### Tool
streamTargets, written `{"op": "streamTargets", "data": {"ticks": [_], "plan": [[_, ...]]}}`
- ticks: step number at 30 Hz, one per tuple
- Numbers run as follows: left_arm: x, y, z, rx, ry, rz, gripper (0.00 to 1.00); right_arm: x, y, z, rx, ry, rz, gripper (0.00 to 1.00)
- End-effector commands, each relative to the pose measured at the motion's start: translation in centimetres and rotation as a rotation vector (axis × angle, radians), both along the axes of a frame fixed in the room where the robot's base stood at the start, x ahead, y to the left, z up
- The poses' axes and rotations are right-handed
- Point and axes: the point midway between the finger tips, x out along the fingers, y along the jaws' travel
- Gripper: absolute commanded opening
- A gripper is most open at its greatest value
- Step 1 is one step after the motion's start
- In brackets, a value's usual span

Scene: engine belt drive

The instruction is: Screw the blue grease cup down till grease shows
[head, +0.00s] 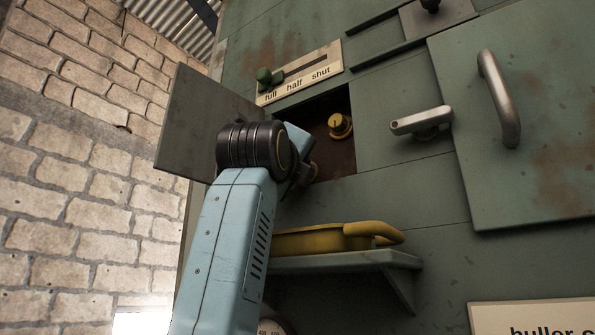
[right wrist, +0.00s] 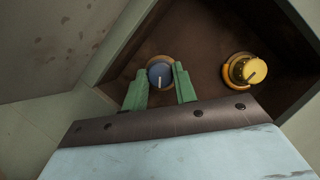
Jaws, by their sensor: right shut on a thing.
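The blue grease cup (right wrist: 160,74) sits in an open recess in the green machine wall. It has a pale line on its face, and a tan-brown ring shows behind it. My right gripper (right wrist: 161,87) has its green fingers on either side of the cup and is shut on it. In the head view my right wrist hides the blue cup, and only a tan rim shows beside it. A yellow cup (right wrist: 243,69) with a dark pointer line and a yellow ring at its base sits to the right; it also shows in the head view (head: 340,125). My left gripper is not in view.
The recess door (head: 195,120) hangs open at left. A lever handle (head: 421,121) is at right. A shelf (head: 350,261) below holds a yellow tool (head: 310,240).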

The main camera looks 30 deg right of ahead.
Motion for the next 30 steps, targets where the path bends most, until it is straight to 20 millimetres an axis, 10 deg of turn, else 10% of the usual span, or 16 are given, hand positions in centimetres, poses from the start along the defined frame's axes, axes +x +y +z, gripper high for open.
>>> {"op": "streamTargets", "data": {"ticks": [30], "plan": [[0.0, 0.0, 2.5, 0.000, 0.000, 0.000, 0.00, 0.4, 0.1, -0.2, 0.250, -0.597, -0.001, 0.05]]}}
